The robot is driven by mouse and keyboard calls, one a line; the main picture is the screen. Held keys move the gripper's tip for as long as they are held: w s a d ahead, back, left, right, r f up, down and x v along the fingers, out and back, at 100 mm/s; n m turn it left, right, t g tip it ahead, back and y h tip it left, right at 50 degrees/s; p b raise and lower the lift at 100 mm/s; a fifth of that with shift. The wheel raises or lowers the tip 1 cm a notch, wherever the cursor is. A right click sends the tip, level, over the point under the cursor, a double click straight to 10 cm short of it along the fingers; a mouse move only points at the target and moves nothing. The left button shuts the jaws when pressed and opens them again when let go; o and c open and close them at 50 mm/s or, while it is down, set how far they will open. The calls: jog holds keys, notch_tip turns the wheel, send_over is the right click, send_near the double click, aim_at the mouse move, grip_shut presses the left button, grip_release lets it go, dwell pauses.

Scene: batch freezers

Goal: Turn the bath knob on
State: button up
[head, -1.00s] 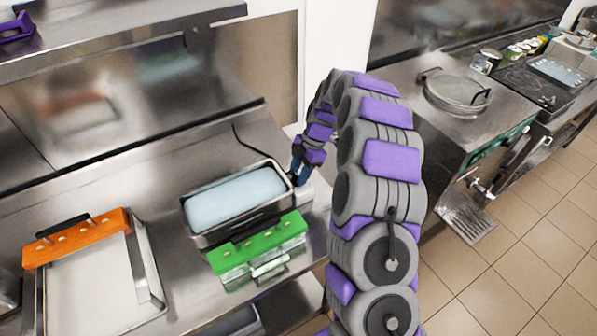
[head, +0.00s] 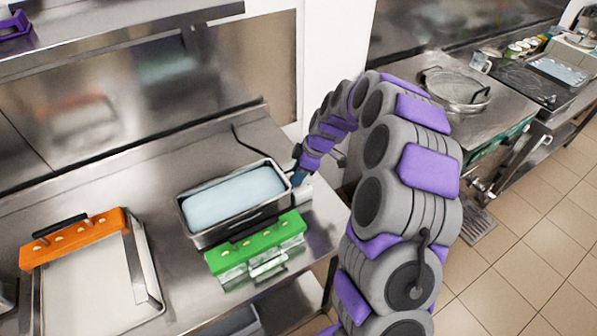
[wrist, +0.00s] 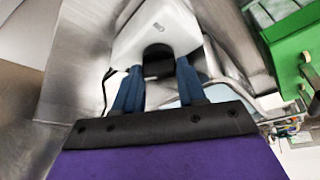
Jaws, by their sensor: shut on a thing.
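The bath (head: 235,199) is a steel rectangular tub of pale blue liquid on the steel counter. A white control housing (head: 303,193) sits at its right end; in the wrist view the housing (wrist: 160,27) fills the top middle. The black bath knob (wrist: 157,62) stands out from the housing between my blue fingers. My gripper (wrist: 157,78) is shut on the knob, with one finger on each side. In the head view my gripper (head: 298,178) is at the housing, and the knob cannot be made out there.
A green rack with clear moulds (head: 258,245) stands close in front of the bath. An orange-topped tray (head: 85,265) lies at the left. A black cord (head: 240,142) runs behind the bath. A round-lidded steel unit (head: 455,90) stands at the right, beyond a floor gap.

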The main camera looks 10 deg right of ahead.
jog(key=m, duration=0.1)
jog(key=m+t+p, duration=0.1)
jog(key=m, duration=0.1)
jog(key=m+t+h+p, duration=0.1)
jog(key=m, duration=0.1)
jog(key=shift+a+r, duration=0.1)
jog(key=shift+r, duration=0.15)
jog(key=m+p, duration=0.1)
jog(key=m, duration=0.1)
jog(key=m+h+p, duration=0.1)
jog(key=m, duration=0.1)
jog(key=shift+a+t+h, duration=0.1)
jog(key=shift+t+h, duration=0.2)
jog(key=shift+t, duration=0.1)
jog(key=shift+s+f+m+p, duration=0.1)
jog(key=shift+m+p, duration=0.55)
jog(key=shift+m, duration=0.15)
jog(key=shift+h, duration=0.3)
jog(key=o, duration=1.1)
jog(key=shift+f, duration=0.15)
jog(key=shift+c, duration=0.2)
jog(key=shift+f, duration=0.1)
